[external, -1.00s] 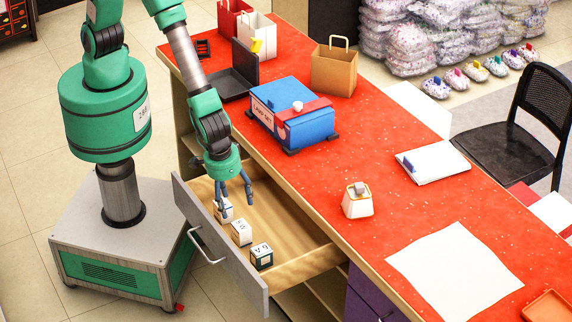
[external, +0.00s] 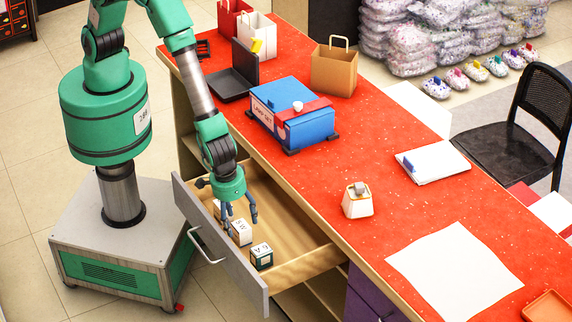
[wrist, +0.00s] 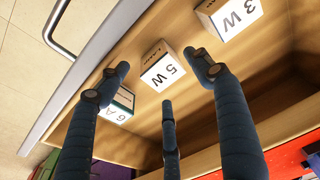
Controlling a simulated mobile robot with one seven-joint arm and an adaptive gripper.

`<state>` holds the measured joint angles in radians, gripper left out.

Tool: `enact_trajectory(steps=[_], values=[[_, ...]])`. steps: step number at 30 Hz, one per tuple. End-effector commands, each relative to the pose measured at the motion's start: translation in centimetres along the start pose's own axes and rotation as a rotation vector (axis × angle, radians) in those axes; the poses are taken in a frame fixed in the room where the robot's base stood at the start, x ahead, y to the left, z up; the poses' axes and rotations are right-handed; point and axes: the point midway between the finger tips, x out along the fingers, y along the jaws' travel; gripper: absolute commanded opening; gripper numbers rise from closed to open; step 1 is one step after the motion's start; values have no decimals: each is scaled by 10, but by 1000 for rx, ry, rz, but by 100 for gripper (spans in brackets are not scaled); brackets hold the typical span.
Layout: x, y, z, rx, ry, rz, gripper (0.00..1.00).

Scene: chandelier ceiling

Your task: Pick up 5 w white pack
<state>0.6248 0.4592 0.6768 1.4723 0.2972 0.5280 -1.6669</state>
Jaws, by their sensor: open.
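The white 5 W pack (wrist: 162,66) stands in the open drawer (external: 290,228), between two other packs. It also shows in the external view (external: 240,232). My gripper (wrist: 160,85) is open, with its blue fingers spread above and around the 5 W pack in the wrist view. It hangs over the drawer in the external view (external: 240,218), close above the pack. I cannot tell whether a finger touches it. A white 3 W pack (wrist: 229,18) lies to one side, partly hidden by my fingers in the external view. A green-and-white 6 A pack (wrist: 119,105) is on the other side.
The drawer front (external: 222,250) with its handle (external: 205,246) and the red counter (external: 330,180) edge flank my gripper. A blue box (external: 293,112) and a small white lamp-like object (external: 357,201) stand on the counter. The right part of the drawer floor is clear.

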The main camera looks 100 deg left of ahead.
Motion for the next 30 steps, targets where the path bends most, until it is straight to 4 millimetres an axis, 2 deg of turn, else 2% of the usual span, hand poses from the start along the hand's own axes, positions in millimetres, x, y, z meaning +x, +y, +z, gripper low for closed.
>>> enact_trajectory(steps=[5,18,30], values=[[4,0,0,0,0,-1,66],[48,-1,-4,0,-1,-1,66],[52,-1,-4,0,-1,0,66]])
